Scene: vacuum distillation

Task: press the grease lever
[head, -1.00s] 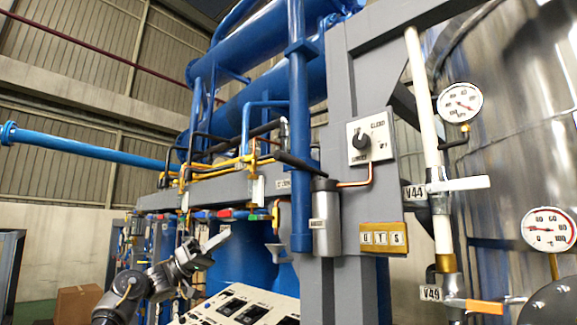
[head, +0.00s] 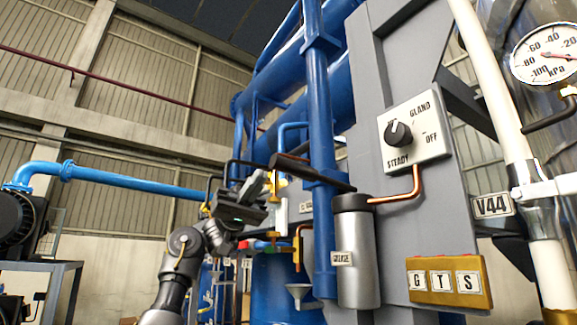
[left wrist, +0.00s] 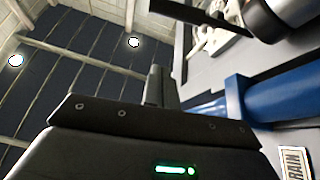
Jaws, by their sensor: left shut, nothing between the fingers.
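The grease lever (head: 312,173) is a long black bar. It slopes down to the right, from beside the blue pipe to the black cap of a silver cylinder (head: 356,258) on the grey column. My left gripper (head: 262,186) is shut and empty, near the lever's far left end and slightly below it. I cannot tell whether they touch. In the left wrist view, the shut fingers (left wrist: 158,88) point up, and a dark bar (left wrist: 205,14), likely the lever, lies beyond them to the upper right. My right gripper is not in view.
A vertical blue pipe (head: 320,130) stands just right of my gripper. A white selector knob panel (head: 414,133) and a yellow G T S block (head: 448,281) are on the grey column. A funnel (head: 299,292) sits below.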

